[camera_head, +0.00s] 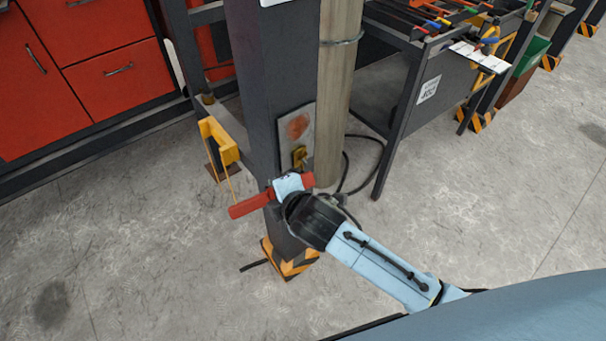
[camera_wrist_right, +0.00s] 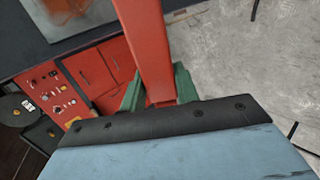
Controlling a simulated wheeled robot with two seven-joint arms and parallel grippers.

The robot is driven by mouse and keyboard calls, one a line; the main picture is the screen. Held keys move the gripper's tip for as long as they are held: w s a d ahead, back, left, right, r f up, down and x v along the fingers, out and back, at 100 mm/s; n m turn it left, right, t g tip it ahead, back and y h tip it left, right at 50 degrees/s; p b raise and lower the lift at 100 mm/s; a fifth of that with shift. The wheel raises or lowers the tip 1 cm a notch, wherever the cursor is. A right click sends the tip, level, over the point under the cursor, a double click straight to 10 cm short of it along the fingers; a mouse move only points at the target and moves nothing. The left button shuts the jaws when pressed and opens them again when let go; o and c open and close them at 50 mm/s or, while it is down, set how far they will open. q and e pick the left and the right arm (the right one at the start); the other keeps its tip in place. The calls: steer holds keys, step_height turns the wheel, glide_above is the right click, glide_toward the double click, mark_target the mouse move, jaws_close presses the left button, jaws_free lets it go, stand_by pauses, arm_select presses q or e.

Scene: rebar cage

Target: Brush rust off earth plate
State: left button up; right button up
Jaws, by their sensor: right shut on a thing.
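The earth plate (camera_head: 299,116) is a small grey plate on the side of the dark steel column, with a reddish-brown rust patch (camera_head: 297,126) on it. A brass-coloured fitting (camera_head: 299,156) sits at its lower part. My right gripper (camera_head: 287,186) is just below the plate, shut on the red handle of the brush (camera_head: 249,206). In the right wrist view the red handle (camera_wrist_right: 146,45) stands between the green fingers of my right gripper (camera_wrist_right: 158,88). The plate's corner and rust (camera_wrist_right: 66,9) show at the top left there. The bristles are hidden. My left gripper is not in view.
The column (camera_head: 262,90) stands on a yellow-black base (camera_head: 287,262). A round post (camera_head: 337,95) and black cable (camera_head: 373,139) are right of the plate. A yellow bracket (camera_head: 218,140) is left. A tool bench (camera_head: 415,75) stands behind right; red cabinets (camera_head: 75,60) behind left.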

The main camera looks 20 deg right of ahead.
mark_target(302, 175)
steer(key=y, duration=0.1)
steer(key=n+t+y, duration=0.1)
steer(key=w+n, duration=0.1)
steer(key=shift+d+r+y, duration=0.2)
steer(key=shift+d+y, duration=0.05)
steer(key=shift+y, duration=0.15)
steer(key=shift+w+d+r+n+t+y+b, duration=0.2)
steer(key=shift+d+n+t+y+b, duration=0.1)
steer(key=shift+t+y, duration=0.2)
steer(key=shift+w+d+r+n+t+y+b, duration=0.2)
steer(key=shift+d+n+t+y, duration=0.1)
steer(key=shift+t+y, duration=0.15)
steer(key=d+t, duration=0.1)
steer(key=d+m+t, duration=0.1)
steer(key=d+r+t+b, duration=0.1)
steer(key=d, duration=0.1)
steer(key=shift+t+h, duration=0.25)
steer(key=shift+w, duration=0.5)
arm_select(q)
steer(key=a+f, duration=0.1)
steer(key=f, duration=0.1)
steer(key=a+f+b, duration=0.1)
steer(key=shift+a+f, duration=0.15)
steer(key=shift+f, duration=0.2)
arm_select(e)
steer(key=x, duration=0.5)
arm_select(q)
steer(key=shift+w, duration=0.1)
